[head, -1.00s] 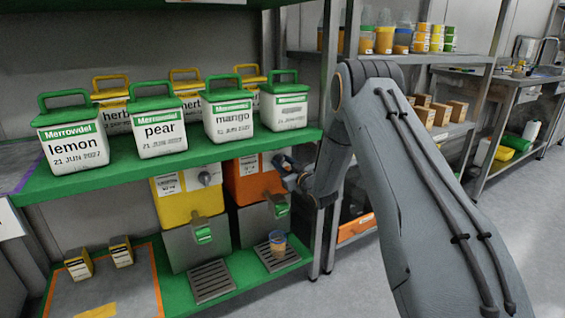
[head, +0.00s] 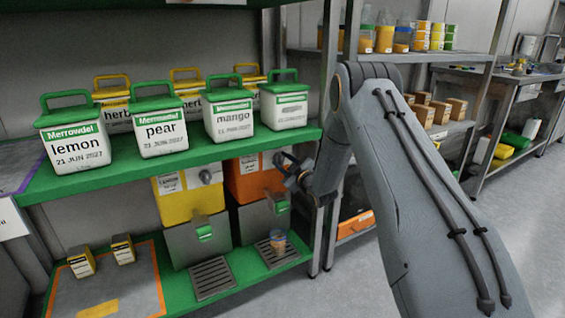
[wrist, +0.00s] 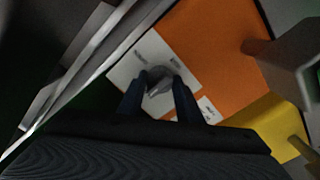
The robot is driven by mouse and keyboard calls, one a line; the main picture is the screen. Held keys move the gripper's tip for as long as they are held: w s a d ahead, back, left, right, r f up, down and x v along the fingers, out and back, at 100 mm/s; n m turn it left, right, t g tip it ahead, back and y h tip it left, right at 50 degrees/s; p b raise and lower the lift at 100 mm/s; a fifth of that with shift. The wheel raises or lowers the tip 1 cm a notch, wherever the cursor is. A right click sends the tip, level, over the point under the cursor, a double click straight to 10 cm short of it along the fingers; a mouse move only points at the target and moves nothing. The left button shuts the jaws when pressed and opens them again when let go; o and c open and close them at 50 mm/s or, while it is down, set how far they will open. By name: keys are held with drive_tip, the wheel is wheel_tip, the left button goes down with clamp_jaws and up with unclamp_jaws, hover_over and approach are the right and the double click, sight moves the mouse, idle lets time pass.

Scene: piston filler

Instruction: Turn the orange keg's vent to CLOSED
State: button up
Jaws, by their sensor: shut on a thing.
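The orange keg (head: 241,184) stands on the lower shelf, right of the yellow keg, and also fills much of the wrist view (wrist: 215,45). Its vent knob (wrist: 160,80) is grey and sits on a white label plate (wrist: 150,52) with small print I cannot read. My gripper (wrist: 158,90) has one finger on each side of the knob and is shut on it. In the head view my gripper (head: 288,170) is at the keg's upper right front and mostly hides the knob. I cannot tell which marking the knob points to.
The yellow keg (head: 178,206) is close on the left. The green shelf (head: 95,180) with labelled tubs runs just above. A small cup (head: 278,243) stands on the drip grate below. A grey shelf post (head: 320,235) is close on the right.

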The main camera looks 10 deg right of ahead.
drive_tip(key=o, duration=1)
drive_tip(key=shift+o, duration=0.2)
drive_tip(key=p+v, duration=0.2)
drive_tip(key=v, duration=0.6)
